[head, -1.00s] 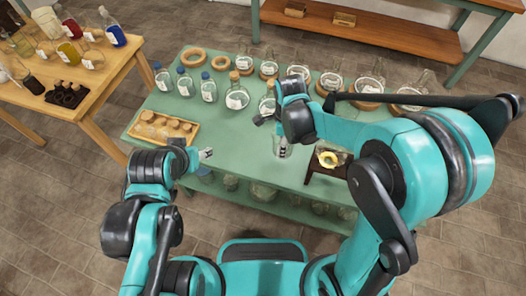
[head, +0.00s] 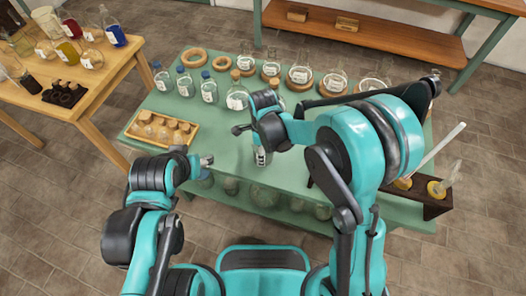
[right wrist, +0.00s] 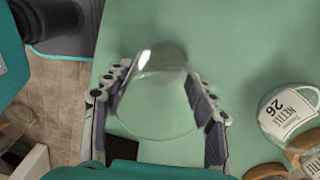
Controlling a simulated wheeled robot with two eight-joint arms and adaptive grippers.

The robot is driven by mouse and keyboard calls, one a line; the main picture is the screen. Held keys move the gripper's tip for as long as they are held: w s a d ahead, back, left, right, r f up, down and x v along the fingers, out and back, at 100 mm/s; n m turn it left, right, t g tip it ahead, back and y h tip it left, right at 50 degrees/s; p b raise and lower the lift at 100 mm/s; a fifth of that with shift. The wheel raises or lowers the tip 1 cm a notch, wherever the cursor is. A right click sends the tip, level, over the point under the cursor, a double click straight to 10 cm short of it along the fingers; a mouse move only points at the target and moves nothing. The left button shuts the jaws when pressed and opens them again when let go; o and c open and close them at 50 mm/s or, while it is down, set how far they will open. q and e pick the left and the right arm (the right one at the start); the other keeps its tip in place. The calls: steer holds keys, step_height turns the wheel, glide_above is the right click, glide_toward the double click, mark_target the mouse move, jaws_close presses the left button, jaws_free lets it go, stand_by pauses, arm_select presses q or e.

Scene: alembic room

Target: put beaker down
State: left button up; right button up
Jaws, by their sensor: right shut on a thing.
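The beaker is a clear, empty-looking glass vessel (right wrist: 158,110) in the right wrist view. It sits between the two fingers of my right gripper (right wrist: 158,76), which is shut on it, over the green table top. In the head view my right gripper (head: 262,153) is over the middle front of the green table (head: 222,137); the beaker is hard to make out there. I cannot tell whether its base touches the table. My left gripper (head: 207,161) is near the table's front left edge, apart from the beaker; its opening is unclear.
Bottles and round flasks on cork rings line the back of the table, including a labelled flask (right wrist: 287,110). A wooden tray of corked jars (head: 160,130) is at the left. A dark stand with yellow flasks (head: 425,197) is at the right. The centre left is clear.

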steer(key=shift+f, duration=0.1)
steer(key=o, duration=1.3)
steer(key=shift+c, duration=0.2)
steer(key=shift+r, duration=0.45)
step_height(320, 180, up, 11)
steer(key=p, duration=0.4)
steer(key=s+d+r+n+t, duration=0.2)
steer(key=s+d+r+n, duration=0.1)
steer(key=d+n, duration=0.3)
steer(key=s+d+r+n+t, duration=0.2)
steer(key=s+d+r+n, duration=0.1)
steer(key=s+d+n, duration=0.2)
steer(key=s+d+r+n+t, duration=0.2)
steer(key=s+d+n+t, duration=0.1)
steer(key=d+n, duration=0.3)
steer(key=shift+s+d+r+n, duration=0.2)
steer(key=shift+s+n, duration=0.1)
steer(key=shift+n, duration=0.3)
steer(key=shift+s+d+r+n, duration=0.15)
steer(key=shift+s+r+n, duration=0.1)
steer(key=shift+n, duration=0.35)
